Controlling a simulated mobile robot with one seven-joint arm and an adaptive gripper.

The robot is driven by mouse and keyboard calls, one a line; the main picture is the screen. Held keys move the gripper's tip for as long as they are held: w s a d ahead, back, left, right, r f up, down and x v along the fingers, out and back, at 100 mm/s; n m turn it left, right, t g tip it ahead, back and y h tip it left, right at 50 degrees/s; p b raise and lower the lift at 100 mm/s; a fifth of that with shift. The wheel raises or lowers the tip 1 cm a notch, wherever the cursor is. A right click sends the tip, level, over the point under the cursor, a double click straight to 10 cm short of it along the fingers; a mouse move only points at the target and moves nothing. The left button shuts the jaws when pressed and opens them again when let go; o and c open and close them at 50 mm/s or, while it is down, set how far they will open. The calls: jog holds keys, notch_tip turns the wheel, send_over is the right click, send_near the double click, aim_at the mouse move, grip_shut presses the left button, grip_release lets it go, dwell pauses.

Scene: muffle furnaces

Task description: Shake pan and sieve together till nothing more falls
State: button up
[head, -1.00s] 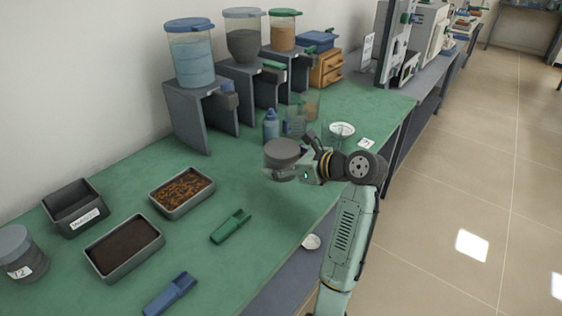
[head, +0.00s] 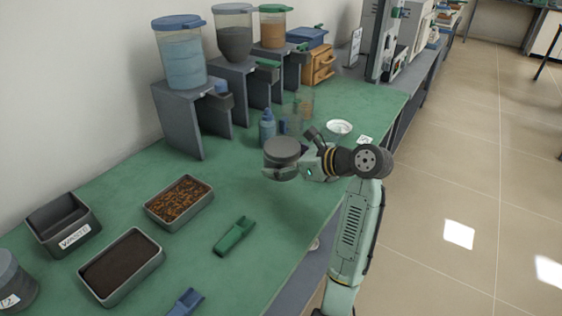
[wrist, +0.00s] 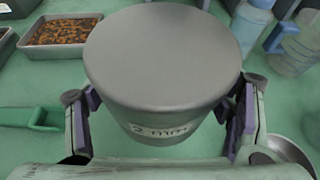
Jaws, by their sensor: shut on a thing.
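My gripper (head: 281,171) is shut on a round grey sieve stack (head: 282,150) and holds it level above the green bench. In the wrist view the stack (wrist: 163,60) fills the middle, with the purple finger pads pressed on both sides. Its flat grey top is closed, and a label on the front reads "2 mm". I cannot see inside it, nor tell sieve from pan along its side. The gap between its underside and the bench is hard to judge.
Trays of orange-brown bits (head: 179,202) and dark material (head: 122,266), a grey bin (head: 63,222), and a green scoop (head: 234,236) lie left on the bench (head: 205,250). A blue bottle (head: 267,128), clear jugs (head: 292,121) and a white dish (head: 339,127) stand behind. Dispensers (head: 180,55) line the wall.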

jog(key=shift+f+b, duration=1.7)
jog(key=shift+b, duration=0.9)
jog(key=shift+d+r+p, duration=0.15)
jog(key=shift+d+p, duration=0.3)
jog(key=shift+p, duration=0.4)
jog(key=shift+d, duration=0.2)
